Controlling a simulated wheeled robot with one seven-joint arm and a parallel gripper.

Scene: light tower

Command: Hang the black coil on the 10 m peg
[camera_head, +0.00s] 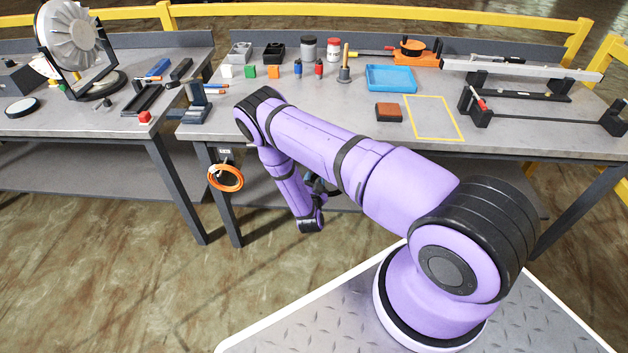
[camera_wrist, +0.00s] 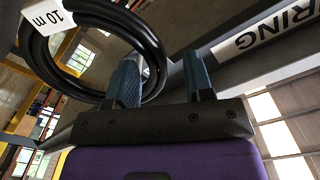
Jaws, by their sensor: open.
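The black coil (camera_wrist: 156,60) fills the upper left of the wrist view, with a white "10 m" tag (camera_wrist: 48,15) on it. My gripper (camera_wrist: 160,80) is open. Its left finger overlaps the coil's lower right part, and the coil's right side shows between the two fingers. I cannot tell whether the fingers touch it. In the head view my gripper (camera_head: 320,187) is low in front of the bench, partly behind my arm. The black coil cannot be made out there.
An orange coil (camera_head: 225,178) hangs below the front edge of the right bench (camera_head: 350,140), left of my arm. A sign ending in "RING" (camera_wrist: 270,30) is at the wrist view's upper right. Bench legs stand near the orange coil. The floor in front is clear.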

